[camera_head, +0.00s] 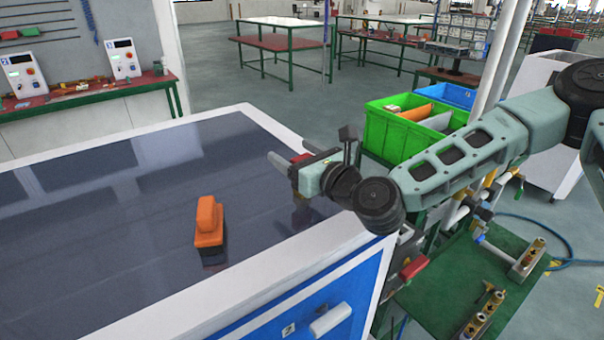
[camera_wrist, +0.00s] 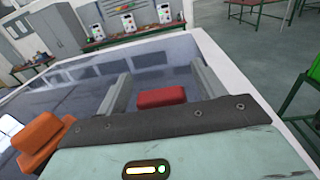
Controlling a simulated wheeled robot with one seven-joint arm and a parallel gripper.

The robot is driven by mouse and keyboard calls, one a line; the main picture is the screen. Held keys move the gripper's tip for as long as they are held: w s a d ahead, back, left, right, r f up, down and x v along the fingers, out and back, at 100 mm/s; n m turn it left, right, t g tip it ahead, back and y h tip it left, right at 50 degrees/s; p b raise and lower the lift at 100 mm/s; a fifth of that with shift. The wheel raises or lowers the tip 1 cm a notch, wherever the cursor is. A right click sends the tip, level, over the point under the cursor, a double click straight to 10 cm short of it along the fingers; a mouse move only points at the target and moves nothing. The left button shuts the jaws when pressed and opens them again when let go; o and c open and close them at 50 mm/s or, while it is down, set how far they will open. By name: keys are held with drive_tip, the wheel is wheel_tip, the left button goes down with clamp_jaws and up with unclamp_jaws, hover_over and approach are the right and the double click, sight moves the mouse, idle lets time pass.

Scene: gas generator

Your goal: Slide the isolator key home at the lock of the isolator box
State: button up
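My gripper (camera_head: 285,162) is over the right part of the glossy dark top of a white and blue cabinet, near its right edge. In the wrist view its two grey fingers (camera_wrist: 160,80) stand wide apart. A red block (camera_wrist: 162,97) shows between them, with a gap on each side; its lower part is hidden by the gripper body. The red also shows at the gripper in the head view (camera_head: 301,158). An orange piece with a raised upright part (camera_head: 209,222) stands on the cabinet top, left of my gripper. I cannot tell which thing is the isolator key, box or lock.
The cabinet's white rim (camera_head: 285,268) runs along its front. The dark top (camera_head: 100,230) is clear around the orange piece. A green crate (camera_head: 395,128) stands beyond my arm. Pipes and green plates with brass fittings (camera_head: 480,315) are at the right.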

drive_tip(key=c, duration=1)
drive_tip(key=shift+c, duration=0.2)
wheel_tip(320, 180, up, 9)
drive_tip(key=b, duration=0.2)
drive_tip(key=d+f+p, duration=0.2)
drive_tip(key=d+f, duration=0.2)
drive_tip(key=d, duration=0.4)
drive_tip(key=w+d+f+p, duration=0.1)
drive_tip(key=d+f+p, duration=0.1)
drive_tip(key=d+f, duration=0.3)
drive_tip(key=w+d+f+h+p, duration=0.1)
drive_tip(key=d+f, duration=0.4)
drive_tip(key=d, duration=0.6)
drive_tip(key=shift+w+d+f+m+t+p, duration=0.2)
drive_tip(key=shift+d+m+t+p, duration=0.2)
drive_tip(key=shift+p, duration=0.5)
